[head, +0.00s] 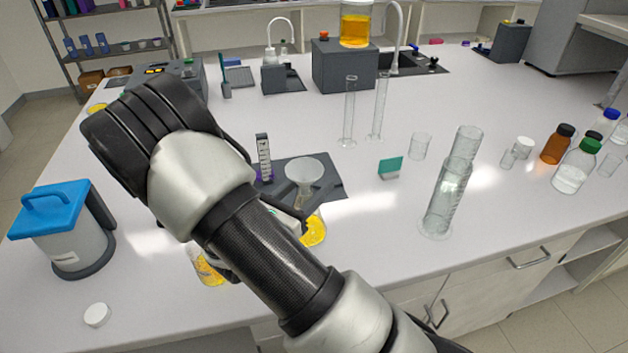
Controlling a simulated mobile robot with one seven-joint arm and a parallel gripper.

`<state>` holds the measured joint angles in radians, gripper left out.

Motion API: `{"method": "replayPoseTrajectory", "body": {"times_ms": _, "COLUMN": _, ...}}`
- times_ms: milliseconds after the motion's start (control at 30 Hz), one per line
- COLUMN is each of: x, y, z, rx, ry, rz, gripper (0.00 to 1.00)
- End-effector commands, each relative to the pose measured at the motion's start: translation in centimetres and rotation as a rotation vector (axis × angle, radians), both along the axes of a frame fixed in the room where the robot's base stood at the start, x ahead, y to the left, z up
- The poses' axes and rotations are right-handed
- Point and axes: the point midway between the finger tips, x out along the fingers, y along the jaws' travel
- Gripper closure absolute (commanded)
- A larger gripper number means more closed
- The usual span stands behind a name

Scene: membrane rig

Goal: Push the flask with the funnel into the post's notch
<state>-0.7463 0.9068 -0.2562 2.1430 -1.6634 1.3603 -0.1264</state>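The clear funnel (304,170) stands wide end up, above the dark grey plate in this view. Below it shows a flask with yellow liquid (315,232), partly hidden by my arm; the joint between funnel and flask is not clear. A short dark upright with a white scale (264,150) stands at the plate's back left, with purple at its foot. It may be the post; I cannot make out a notch. My gripper (292,217) is mostly hidden behind my forearm, close to the flask's left side. I cannot tell whether it touches the flask or is open.
The dark grey plate (332,196) lies mid-bench. Another vessel with yellow liquid (208,268) stands at the front left, partly hidden. A blue-lidded container (68,235) is left.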

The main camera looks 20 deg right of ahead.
Motion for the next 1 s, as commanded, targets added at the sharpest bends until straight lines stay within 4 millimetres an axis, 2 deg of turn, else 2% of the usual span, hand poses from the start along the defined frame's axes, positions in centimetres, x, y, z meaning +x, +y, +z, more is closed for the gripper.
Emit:
{"method": "replayPoseTrajectory", "body": {"times_ms": 200, "x": 0.9, "y": -1.2, "z": 0.0, "rx": 0.000, "ry": 0.000, "rz": 0.000, "gripper": 0.49}}
{"method": "replayPoseTrajectory", "body": {"times_ms": 467, "x": 1.0, "y": -1.2, "z": 0.0, "rx": 0.000, "ry": 0.000, "rz": 0.000, "gripper": 0.49}}
{"method": "replayPoseTrajectory", "body": {"times_ms": 800, "x": 1.0, "y": -1.2, "z": 0.0, "rx": 0.000, "ry": 0.000, "rz": 0.000, "gripper": 1.00}}
{"method": "replayPoseTrajectory", "body": {"times_ms": 1000, "x": 1.5, "y": -1.2, "z": 0.0, "rx": 0.000, "ry": 0.000, "rz": -0.001, "gripper": 1.00}}
